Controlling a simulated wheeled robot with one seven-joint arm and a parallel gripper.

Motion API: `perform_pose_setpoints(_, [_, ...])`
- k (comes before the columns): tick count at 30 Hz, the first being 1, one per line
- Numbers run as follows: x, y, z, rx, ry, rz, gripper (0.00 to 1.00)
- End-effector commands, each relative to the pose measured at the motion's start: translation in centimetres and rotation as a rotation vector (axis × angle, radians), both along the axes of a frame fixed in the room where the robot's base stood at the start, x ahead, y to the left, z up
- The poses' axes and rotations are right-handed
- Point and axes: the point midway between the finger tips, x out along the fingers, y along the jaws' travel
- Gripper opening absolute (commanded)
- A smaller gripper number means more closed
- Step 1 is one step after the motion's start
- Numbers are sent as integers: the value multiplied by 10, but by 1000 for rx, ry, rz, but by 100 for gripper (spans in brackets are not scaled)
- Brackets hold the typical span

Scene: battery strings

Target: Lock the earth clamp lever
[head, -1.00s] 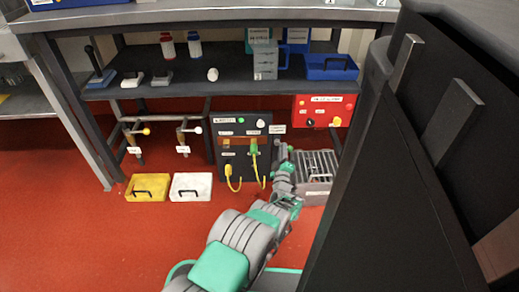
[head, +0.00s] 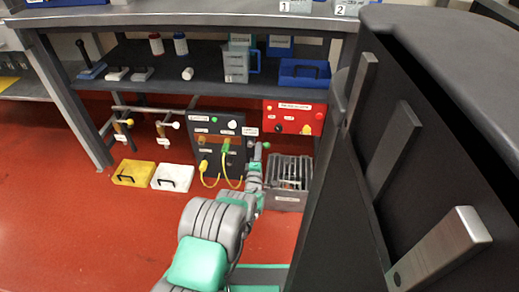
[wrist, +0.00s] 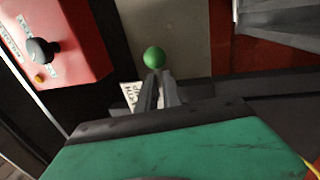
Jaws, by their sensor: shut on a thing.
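A lever with a green ball knob (wrist: 154,58) stands just beyond my fingertips in the wrist view. My gripper (wrist: 158,82) is shut on the lever's shaft, which is mostly hidden between the fingers. In the head view the green knob (head: 266,145) shows beside my gripper (head: 258,152), at the right edge of the black panel (head: 217,155). The clamp body and the lever's exact angle cannot be made out.
A red box (head: 294,117) is above right of my gripper, and it also shows in the wrist view (wrist: 50,45). A grey wire crate (head: 287,195) stands close on the right. Yellow cables (head: 207,180) hang from the panel. Yellow (head: 133,173) and white (head: 172,178) trays lie left.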

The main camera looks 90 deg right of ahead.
Motion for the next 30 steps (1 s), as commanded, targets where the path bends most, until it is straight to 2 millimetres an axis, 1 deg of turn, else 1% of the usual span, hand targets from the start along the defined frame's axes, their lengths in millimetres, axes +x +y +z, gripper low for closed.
perform_pose_setpoints(1, [-2, 1, 0, 0, 8, -7, 0])
perform_pose_setpoints(10, [11, 0, 0, -2, 8, 12, 0])
perform_pose_setpoints(11, [12, 0, 1, -2, 8, 13, 11])
perform_pose_setpoints(18, [18, 0, 1, -1, 5, 23, 30])
perform_pose_setpoints(19, [18, -1, 1, -1, 5, 23, 32])
perform_pose_setpoints(26, [18, 0, 0, 0, 4, 23, 32])
perform_pose_setpoints(28, [18, 5, 0, 1, 3, 22, 32])
perform_pose_setpoints(30, [18, 15, -1, 2, 2, 22, 32])
